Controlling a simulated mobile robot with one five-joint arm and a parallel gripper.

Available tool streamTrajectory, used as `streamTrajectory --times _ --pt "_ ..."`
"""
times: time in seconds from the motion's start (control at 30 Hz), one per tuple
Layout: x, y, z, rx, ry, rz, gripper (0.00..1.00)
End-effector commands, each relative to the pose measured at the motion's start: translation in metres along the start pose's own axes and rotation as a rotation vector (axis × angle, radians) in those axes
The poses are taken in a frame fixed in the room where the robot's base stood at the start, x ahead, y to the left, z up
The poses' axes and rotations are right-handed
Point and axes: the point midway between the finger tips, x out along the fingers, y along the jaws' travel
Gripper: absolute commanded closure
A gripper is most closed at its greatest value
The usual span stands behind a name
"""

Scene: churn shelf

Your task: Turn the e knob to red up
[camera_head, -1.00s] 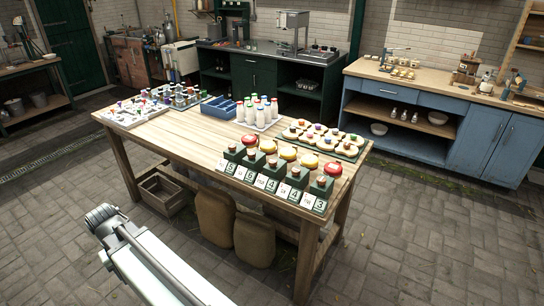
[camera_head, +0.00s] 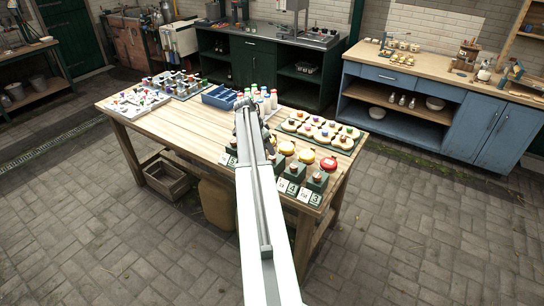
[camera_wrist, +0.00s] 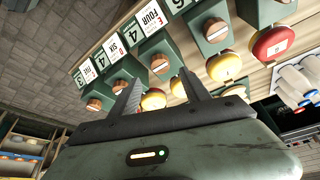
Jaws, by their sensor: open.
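A row of dark green blocks (camera_wrist: 147,48) stands along the table's front edge, each with a round wooden knob and white cards. In the wrist view, one card (camera_wrist: 151,18) seems to read E above FOUR. The wooden knob (camera_wrist: 160,64) on the block behind that card appears to be the e knob; its red mark cannot be made out. My gripper (camera_wrist: 160,84) is open and empty, with its two fingers apart below this knob in the picture and not touching it. In the head view my arm hides part of the row, and the fingertips are not clear.
Red and yellow domes stand behind the blocks, including a red one (camera_wrist: 273,43). A board of round pale pieces (camera_head: 318,131), white bottles (camera_head: 268,104) and a blue crate (camera_head: 220,97) share the wooden table (camera_head: 178,128). Floor is open to the right.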

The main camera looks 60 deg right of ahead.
Motion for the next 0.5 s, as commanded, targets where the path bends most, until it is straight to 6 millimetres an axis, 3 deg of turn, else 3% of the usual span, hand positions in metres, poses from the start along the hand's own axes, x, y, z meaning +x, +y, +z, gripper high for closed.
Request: streamTrajectory --times 0.03,0.3,0.5 --pt "0.015 0.0 0.003 0.0 0.0 0.0 0.45" --pt "0.062 0.0 0.003 -0.001 -0.001 0.001 0.45" --pt "0.065 0.0 0.0 -0.001 -0.001 0.0 0.45"
